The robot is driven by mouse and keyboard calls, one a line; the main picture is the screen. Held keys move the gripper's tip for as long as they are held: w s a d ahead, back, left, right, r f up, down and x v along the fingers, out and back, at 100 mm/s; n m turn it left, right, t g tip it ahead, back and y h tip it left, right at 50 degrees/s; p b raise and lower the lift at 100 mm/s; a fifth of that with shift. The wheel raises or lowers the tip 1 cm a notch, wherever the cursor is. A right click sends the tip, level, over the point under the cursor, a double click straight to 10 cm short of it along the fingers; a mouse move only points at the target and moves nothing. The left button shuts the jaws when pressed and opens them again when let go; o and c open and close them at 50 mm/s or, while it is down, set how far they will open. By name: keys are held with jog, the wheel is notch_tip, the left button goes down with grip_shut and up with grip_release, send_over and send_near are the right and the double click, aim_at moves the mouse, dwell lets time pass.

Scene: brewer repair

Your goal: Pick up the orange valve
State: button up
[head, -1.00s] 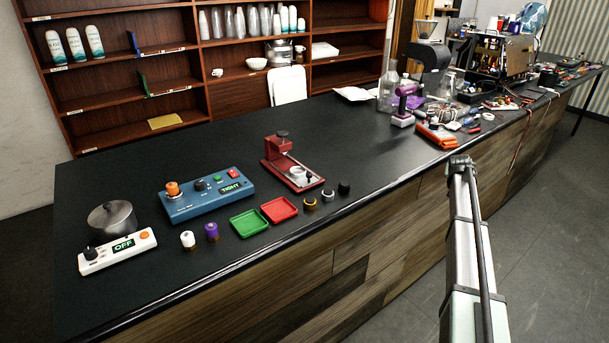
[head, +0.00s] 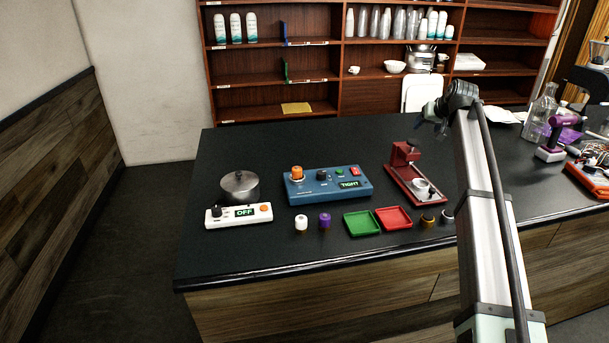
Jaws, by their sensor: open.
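An orange valve (head: 297,172) stands upright on the left end of a blue control box (head: 327,187), whose display reads TIGHT. A black knob and green and red buttons are also on the box. My gripper (head: 431,119) is at the far end of my arm, above the counter, to the right of and apart from the orange valve. It is open and looks empty, though its fingers are small and dark in this view.
A white switch box (head: 240,215) reading OFF and a metal pot (head: 240,187) are left. White (head: 301,222) and purple (head: 325,220) capped pieces, green (head: 362,223) and red (head: 394,218) trays lie in front. A red press (head: 413,175) stands right.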

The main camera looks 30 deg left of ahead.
jog(key=s+a+n+g, duration=0.3)
jog(key=s+a+n, duration=0.2)
jog(key=s+a, duration=0.8)
jog(key=n+g, duration=0.4)
jog(key=n, duration=0.3)
send_near(296, 168)
jog(key=shift+h, duration=0.3)
jog(key=shift+a+x, duration=0.2)
jog(key=shift+x, duration=4.1)
jog(key=shift+w+r, duration=0.1)
grip_shut()
